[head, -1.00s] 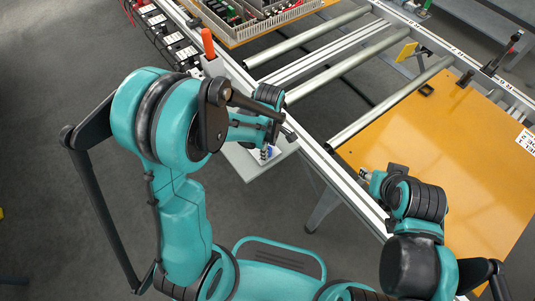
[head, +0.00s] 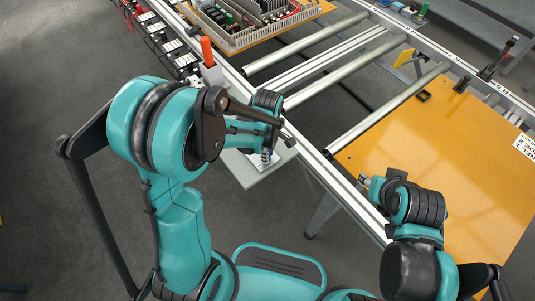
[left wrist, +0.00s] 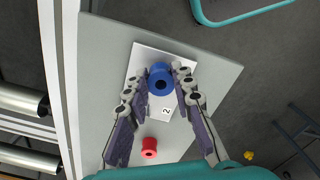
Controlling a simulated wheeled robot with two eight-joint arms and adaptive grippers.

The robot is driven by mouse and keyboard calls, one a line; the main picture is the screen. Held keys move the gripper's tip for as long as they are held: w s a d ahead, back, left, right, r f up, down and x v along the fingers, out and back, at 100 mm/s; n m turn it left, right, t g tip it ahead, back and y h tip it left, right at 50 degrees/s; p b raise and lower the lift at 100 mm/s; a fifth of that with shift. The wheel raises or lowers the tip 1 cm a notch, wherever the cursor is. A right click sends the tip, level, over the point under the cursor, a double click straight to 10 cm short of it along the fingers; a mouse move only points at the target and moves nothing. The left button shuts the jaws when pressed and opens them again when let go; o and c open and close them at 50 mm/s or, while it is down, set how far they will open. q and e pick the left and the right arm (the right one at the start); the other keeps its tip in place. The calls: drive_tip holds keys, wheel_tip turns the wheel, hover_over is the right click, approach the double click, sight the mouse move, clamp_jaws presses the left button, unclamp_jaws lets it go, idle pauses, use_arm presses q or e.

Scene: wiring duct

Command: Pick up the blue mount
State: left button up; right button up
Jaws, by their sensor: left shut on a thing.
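The blue mount (left wrist: 160,80) is a short round piece with a dark hole in its top, in the left wrist view. It sits between the fingertips of my left gripper (left wrist: 156,88), which is shut on it. It appears over a white card (left wrist: 143,59) marked 2; whether it touches the card cannot be told. In the head view my left gripper (head: 267,153) points down over the small grey shelf, with a little of the blue mount (head: 266,157) showing. My right gripper (head: 365,181) is at the orange board's near edge; its fingers are too small to read.
A red round piece (left wrist: 149,148) stands on the grey shelf (left wrist: 216,75) close to the left gripper's fingers. The conveyor rail (head: 313,158) runs beside the shelf. An orange board (head: 450,160) lies at right, and a tray of parts (head: 245,38) is at the back.

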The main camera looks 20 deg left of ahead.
use_arm(q)
wheel_tip(320, 180, up, 4)
drive_tip(key=shift+f+p, duration=0.2)
drive_tip(key=shift+p, duration=0.65)
drive_tip(key=s+d+r+p, duration=0.3)
drive_tip(key=s+d+r, duration=0.3)
drive_tip(key=d, duration=0.4)
drive_tip(key=shift+s+r+p, duration=0.1)
drive_tip(key=shift+r+p, duration=0.15)
drive_tip(key=shift+p, duration=0.15)
wheel_tip(320, 180, up, 5)
drive_tip(key=p, duration=0.4)
drive_tip(key=shift+r, duration=0.15)
